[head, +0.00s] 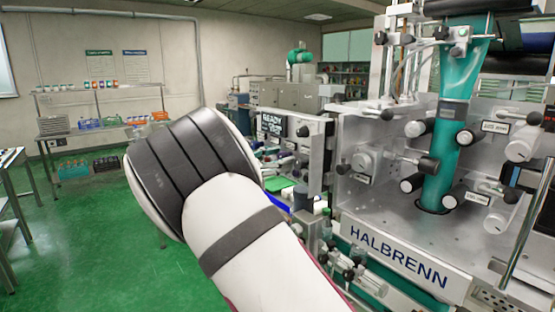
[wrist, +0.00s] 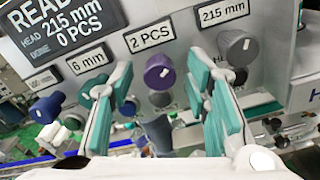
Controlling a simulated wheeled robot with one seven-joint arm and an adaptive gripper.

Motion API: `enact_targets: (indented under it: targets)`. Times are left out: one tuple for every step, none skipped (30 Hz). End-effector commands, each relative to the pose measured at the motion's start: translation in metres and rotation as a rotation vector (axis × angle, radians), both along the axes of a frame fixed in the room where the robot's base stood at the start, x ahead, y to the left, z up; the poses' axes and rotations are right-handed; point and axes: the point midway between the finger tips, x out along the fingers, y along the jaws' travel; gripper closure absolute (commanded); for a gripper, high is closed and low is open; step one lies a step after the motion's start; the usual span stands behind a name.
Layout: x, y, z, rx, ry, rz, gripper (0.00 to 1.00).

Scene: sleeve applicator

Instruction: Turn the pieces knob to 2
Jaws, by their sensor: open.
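The pieces knob (wrist: 159,72) is a round purple knob with a small white mark on its face, mounted on the grey panel in the wrist view. The label (wrist: 149,40) above it reads "2 PCS". My gripper (wrist: 160,64) is open, with teal-padded fingers to the left and right of the knob and a visible gap on each side. Nothing is held. Whether the fingertips reach the knob's depth is hard to tell. In the head view my arm hides the gripper, and I cannot make out the pieces knob.
A display (wrist: 62,27) reads "READY", "HEAD 215 mm", "DONE 0 PCS". The HALBRENN machine (head: 400,262) stands right; green floor is open left.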

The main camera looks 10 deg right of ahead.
Motion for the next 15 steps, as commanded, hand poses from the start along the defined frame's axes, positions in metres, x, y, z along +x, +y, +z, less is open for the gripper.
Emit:
enact_targets:
  targets:
    - [0.000,0.001,0.000,0.000,-0.001,0.001,0.56]
    - [-0.001,0.002,0.000,0.000,-0.001,0.001,0.56]
    - [-0.002,0.005,0.000,0.001,-0.001,0.002,0.56]
    - [-0.003,0.008,0.000,0.001,-0.001,0.002,0.56]
    - [-0.004,0.012,0.000,0.000,-0.001,0.003,0.56]
    - [-0.006,0.017,0.000,0.000,-0.001,0.003,0.56]
    - [-0.008,0.022,0.000,0.000,0.000,0.004,0.56]
    - [-0.010,0.027,0.000,0.000,0.000,0.004,0.56]
    - [-0.013,0.034,0.000,0.001,-0.001,0.004,0.56]
    - [-0.015,0.040,0.000,0.001,-0.001,0.004,0.56]
    - [-0.018,0.046,0.000,0.001,-0.001,0.004,0.56]
    - [-0.021,0.054,0.000,0.000,-0.001,0.004,0.56]
    - [-0.024,0.060,0.000,0.000,-0.001,0.004,0.56]
    - [-0.026,0.065,0.000,0.000,-0.001,0.004,0.56]
    - [-0.029,0.072,0.000,0.000,-0.001,0.003,0.56]
